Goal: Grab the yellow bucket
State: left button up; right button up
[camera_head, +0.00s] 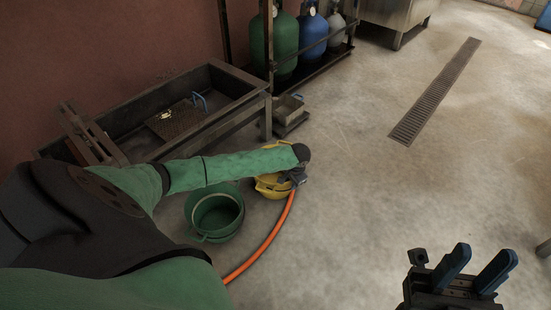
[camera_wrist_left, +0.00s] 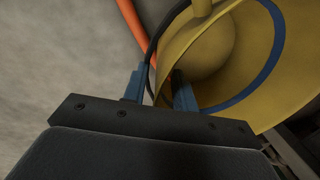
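The yellow bucket (camera_head: 272,187) stands on the floor beside the green bucket, partly hidden by my left arm and gripper. In the left wrist view its yellow wall (camera_wrist_left: 225,60), with a blue band, fills the upper right. Its thin black handle (camera_wrist_left: 151,52) runs down between the two blue fingers of my left gripper (camera_wrist_left: 160,88). These fingers are apart, one on each side of the handle, the right one overlapping the bucket's wall in the picture. In the head view my left gripper (camera_head: 297,178) is at the bucket's right side. My right gripper (camera_head: 473,270) is open and empty over bare floor.
A green bucket (camera_head: 215,213) stands just left of the yellow one. An orange hose (camera_head: 262,248) curves along the floor close by. A dark metal trough (camera_head: 228,116) and a small metal container (camera_head: 288,108) lie behind. The floor to the right is clear, with a drain grate (camera_head: 436,90).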

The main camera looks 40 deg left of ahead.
pick_arm(q)
jog(key=shift+a+f, duration=0.1)
jog(key=shift+f, duration=0.6)
grip_shut()
